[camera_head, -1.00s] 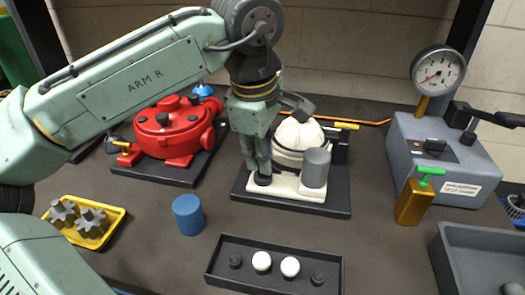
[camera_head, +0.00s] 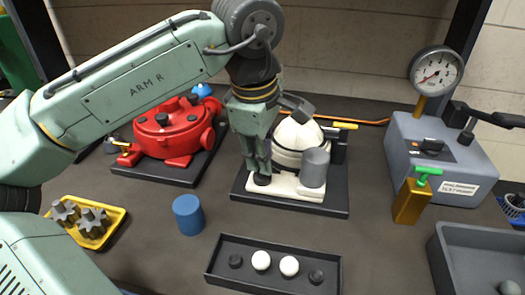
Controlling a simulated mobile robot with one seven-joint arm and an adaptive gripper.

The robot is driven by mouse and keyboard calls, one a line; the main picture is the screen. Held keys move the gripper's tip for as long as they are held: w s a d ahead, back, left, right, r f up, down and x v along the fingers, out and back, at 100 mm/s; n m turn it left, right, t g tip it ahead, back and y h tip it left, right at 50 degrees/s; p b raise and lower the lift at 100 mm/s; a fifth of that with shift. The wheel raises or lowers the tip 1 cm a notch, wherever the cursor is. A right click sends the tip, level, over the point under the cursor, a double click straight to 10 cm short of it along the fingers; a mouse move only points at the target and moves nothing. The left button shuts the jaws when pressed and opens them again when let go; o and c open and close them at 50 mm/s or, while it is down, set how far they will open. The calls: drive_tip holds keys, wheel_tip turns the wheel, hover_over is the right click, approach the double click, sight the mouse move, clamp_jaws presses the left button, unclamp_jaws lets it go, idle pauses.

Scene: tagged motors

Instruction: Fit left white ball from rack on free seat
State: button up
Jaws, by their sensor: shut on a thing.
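The rack (camera_head: 218,277) is a dark tray at the front centre. It holds a left white ball (camera_head: 261,260), a right white ball (camera_head: 289,266), and a dark ball at each end. The white motor (camera_head: 297,140) stands behind it on a dark base plate, with a grey cylinder (camera_head: 314,167) at its front right. My gripper (camera_head: 262,174) points down at the motor's front left. Its fingers are shut on a small dark round piece (camera_head: 262,180) at the white foot of the motor. I cannot tell whether this piece is loose or seated. A free seat is not clearly visible.
A red motor (camera_head: 168,132) stands at the back left. A yellow tray of gears (camera_head: 88,222) and a blue cylinder (camera_head: 188,214) are at the left. A grey gauge box (camera_head: 440,160), a gold bottle (camera_head: 410,202) and a grey bin (camera_head: 475,262) are at the right.

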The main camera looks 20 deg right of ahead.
drive_tip(key=shift+f+b, duration=0.35)
drive_tip(key=shift+f, duration=0.3)
drive_tip(key=o, duration=1)
drive_tip(key=shift+c, duration=0.2)
drive_tip(key=shift+r, duration=0.2)
wheel_tip(320, 180, up, 6)
drive_tip(key=p, duration=0.5)
drive_tip(key=shift+f, duration=0.1)
wheel_tip(320, 180, up, 12)
drive_tip(key=s+a, duration=0.1)
drive_tip(key=shift+s+a+f, duration=0.15)
drive_tip(key=shift+s+a, duration=0.15)
drive_tip(key=shift+a, duration=0.05)
